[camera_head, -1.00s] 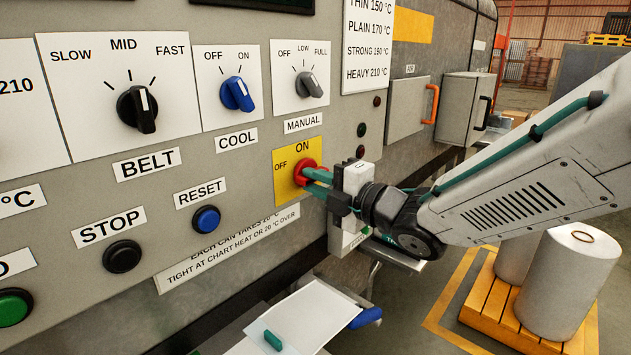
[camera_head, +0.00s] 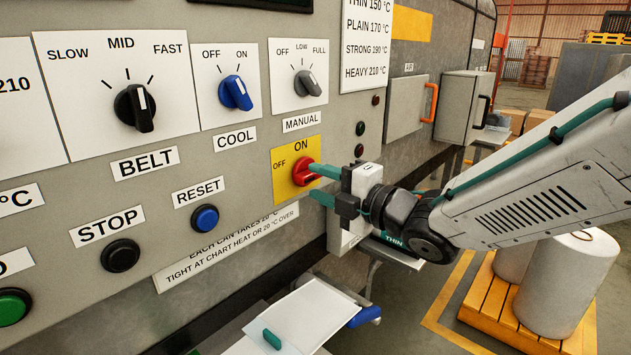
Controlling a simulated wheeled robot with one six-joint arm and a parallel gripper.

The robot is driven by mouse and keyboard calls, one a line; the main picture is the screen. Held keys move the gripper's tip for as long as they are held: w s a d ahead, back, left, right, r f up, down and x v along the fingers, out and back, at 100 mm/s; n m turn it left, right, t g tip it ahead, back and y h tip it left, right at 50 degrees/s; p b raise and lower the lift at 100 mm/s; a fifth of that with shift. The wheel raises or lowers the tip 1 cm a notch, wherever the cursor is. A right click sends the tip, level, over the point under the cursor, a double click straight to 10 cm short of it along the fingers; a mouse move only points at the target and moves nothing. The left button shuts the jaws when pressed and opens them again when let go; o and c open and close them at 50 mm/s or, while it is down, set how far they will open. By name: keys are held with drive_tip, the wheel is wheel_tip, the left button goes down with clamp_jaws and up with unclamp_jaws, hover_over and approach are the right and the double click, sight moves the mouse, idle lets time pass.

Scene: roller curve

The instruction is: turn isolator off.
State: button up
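The isolator is a red rotary knob (camera_head: 304,173) on a yellow plate (camera_head: 284,192) on the grey control panel. OFF is printed at the plate's left and ON at its top. The knob's grip bar seems to lie roughly sideways rather than upright, but its exact pointing is hard to tell. My gripper (camera_head: 313,182) is just right of the knob, with its two teal fingers spread one above the other. The upper finger tip overlaps the knob's right edge in the picture; contact cannot be told. Nothing is held between the fingers.
The cool switch (camera_head: 236,93), belt dial (camera_head: 135,107), reset button (camera_head: 205,218) and stop button (camera_head: 120,255) are on the same panel. A shelf with a white sheet (camera_head: 303,314) juts out below. Paper rolls (camera_head: 566,283) stand on a yellow pallet at the right.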

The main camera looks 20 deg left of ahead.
drive_tip(key=v, duration=0.6)
drive_tip(key=w+d+f+m+t+h, duration=0.2)
drive_tip(key=w+d+f+m+h, duration=0.25)
drive_tip(key=f+m+h, duration=0.2)
drive_tip(key=s+d+f+m+g+h, duration=0.15)
drive_tip(key=d+f+m+h, duration=0.25)
drive_tip(key=d+m+h, duration=0.8)
drive_tip(key=s+d+r+m+g+y, duration=0.1)
drive_tip(key=s+d+r+m+g, duration=0.1)
drive_tip(key=s+d+m, duration=0.4)
drive_tip(key=s+d+r+m+g+y, duration=0.1)
drive_tip(key=s+d+m+g, duration=0.3)
drive_tip(key=s+d, duration=1.1)
drive_tip(key=s+r+m, duration=0.1)
drive_tip(key=s+m, duration=0.2)
drive_tip(key=shift+s, duration=0.3)
